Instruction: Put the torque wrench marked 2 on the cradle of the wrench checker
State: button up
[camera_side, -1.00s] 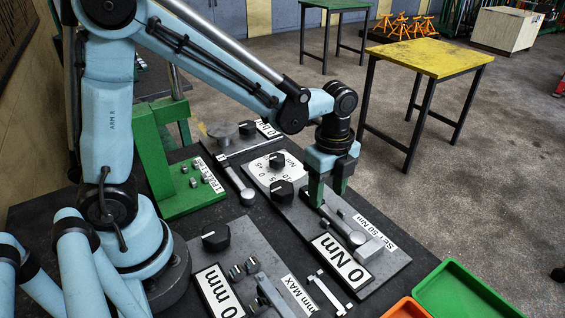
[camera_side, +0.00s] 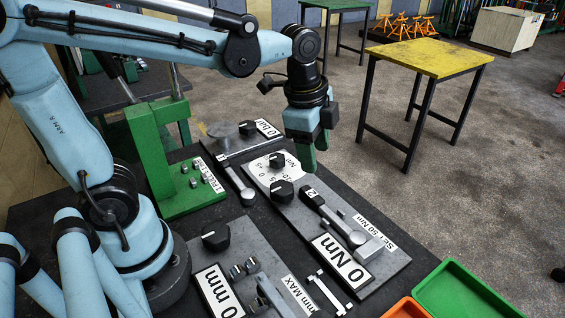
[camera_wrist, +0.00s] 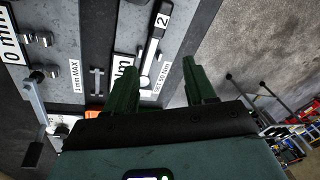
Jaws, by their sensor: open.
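The torque wrench marked 2 (camera_side: 330,214) lies on the wrench checker (camera_side: 292,208), black handle toward the dial and grey head at the block marked SET 50 Nm. It appears to rest along the cradle; the contact beneath it is hidden. In the wrist view the wrench (camera_wrist: 153,46) shows its white "2" label beyond my fingertips. My gripper (camera_side: 309,168) is open and empty, raised above the checker near the handle end. Its two green fingers are apart in the wrist view (camera_wrist: 159,66). The checker's display (camera_side: 342,262) reads 0 Nm.
A plate with a knob (camera_side: 215,237) is at front left. Green (camera_side: 465,292) and orange (camera_side: 405,309) trays sit at front right.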

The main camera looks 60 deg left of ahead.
jog(key=s+a+f+n+t, duration=0.1)
jog(key=s+a+n+t, duration=0.3)
jog(key=n, duration=0.8)
jog(key=shift+s+t, duration=0.3)
jog(key=shift+t, duration=0.2)
